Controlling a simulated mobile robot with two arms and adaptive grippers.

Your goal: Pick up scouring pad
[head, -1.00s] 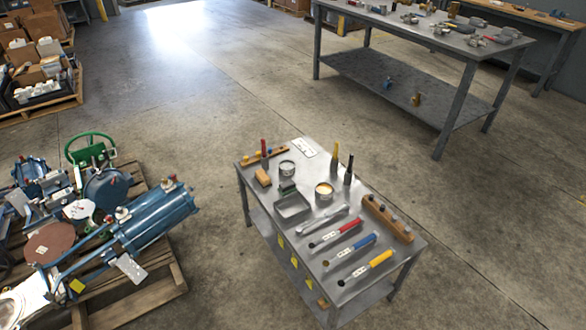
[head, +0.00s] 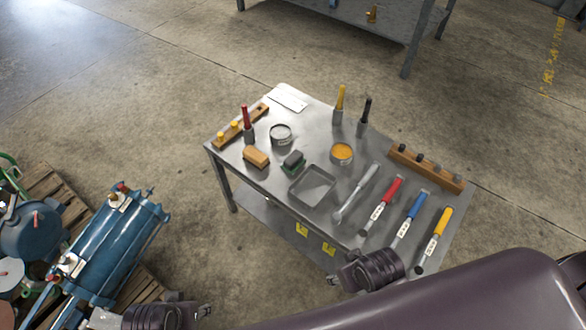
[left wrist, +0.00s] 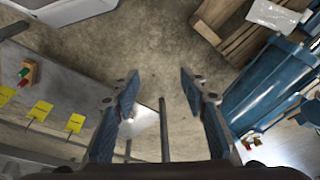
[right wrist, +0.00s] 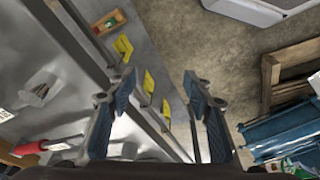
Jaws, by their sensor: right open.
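The scouring pad looks to be the small dark grey block with a green underside (head: 291,163) in the head view. It lies on the metal cart top (head: 318,128), behind a shallow grey tray (head: 312,186) and right of a tan block (head: 256,158). Neither wrist view clearly shows it. My left gripper (left wrist: 158,80) is open and empty, apart from the pad, with floor and the cart's lower part below it. My right gripper (right wrist: 160,78) is open and empty near the cart's front edge, also apart from the pad.
Around the pad stand a round tin (head: 281,134), an orange-filled tin (head: 342,153) and upright-handled tools. Red, blue and yellow-handled tools (head: 432,240) lie at the right. A pallet with blue machinery (head: 120,240) stands left of the cart.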

